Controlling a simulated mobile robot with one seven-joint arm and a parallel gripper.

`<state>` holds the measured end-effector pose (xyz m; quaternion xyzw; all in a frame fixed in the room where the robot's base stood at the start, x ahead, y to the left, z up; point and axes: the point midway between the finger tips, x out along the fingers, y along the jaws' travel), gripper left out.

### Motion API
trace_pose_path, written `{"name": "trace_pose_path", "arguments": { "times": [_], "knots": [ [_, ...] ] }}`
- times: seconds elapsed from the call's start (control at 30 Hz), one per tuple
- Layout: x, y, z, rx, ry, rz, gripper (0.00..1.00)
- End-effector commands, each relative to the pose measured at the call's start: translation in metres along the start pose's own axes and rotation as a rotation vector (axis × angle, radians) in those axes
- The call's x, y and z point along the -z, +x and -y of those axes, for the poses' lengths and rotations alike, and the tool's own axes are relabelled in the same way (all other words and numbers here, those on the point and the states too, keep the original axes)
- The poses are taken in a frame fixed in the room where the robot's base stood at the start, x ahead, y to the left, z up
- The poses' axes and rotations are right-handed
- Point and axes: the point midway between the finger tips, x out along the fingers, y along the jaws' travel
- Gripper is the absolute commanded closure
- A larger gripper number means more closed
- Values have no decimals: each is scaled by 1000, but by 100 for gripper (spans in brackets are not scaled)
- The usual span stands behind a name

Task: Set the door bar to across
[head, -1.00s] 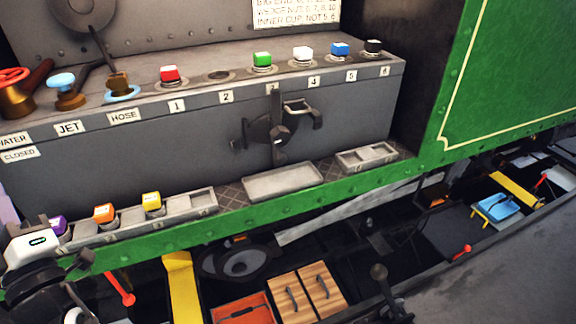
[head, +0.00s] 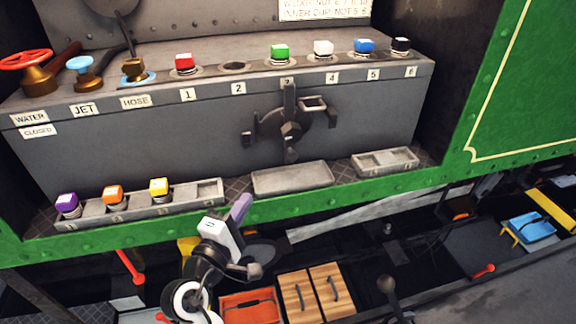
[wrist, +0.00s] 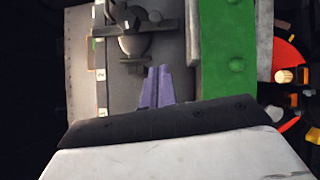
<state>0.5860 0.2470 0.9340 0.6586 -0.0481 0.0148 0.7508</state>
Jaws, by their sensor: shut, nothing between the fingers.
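The door bar (head: 289,120) is a dark bar standing upright over a small round dark door on the grey front panel, below label 3. It also shows in the wrist view (wrist: 155,27), where the picture is turned and the bar runs sideways. A catch juts out at the door's left and a loop-shaped handle (head: 314,103) at its upper right. My gripper (head: 243,208) is below and left of the door, in front of the green sill. Its purple fingers (wrist: 156,86) are closed together and empty, pointing toward the door and apart from the bar.
A shallow empty tray (head: 292,180) and a divided tray (head: 385,162) sit on the ledge under the door. A long tray (head: 140,207) holds purple, orange and yellow capped pieces. Several coloured caps and a red wheel valve (head: 27,60) line the top shelf.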

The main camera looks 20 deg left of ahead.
Motion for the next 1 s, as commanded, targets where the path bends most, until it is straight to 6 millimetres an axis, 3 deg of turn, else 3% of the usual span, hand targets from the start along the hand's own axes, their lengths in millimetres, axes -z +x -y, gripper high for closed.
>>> {"name": "trace_pose_path", "arguments": {
  "times": [0.2, 0.33, 0.8, 1.0],
  "knots": [
    [0, 2, -1, -1, 2, -1, 100],
    [0, 14, -2, -1, 1, 2, 100],
    [-4, 107, -5, 0, 3, 1, 100],
    [-22, 124, -2, 0, 2, -1, 100]
  ]
}}
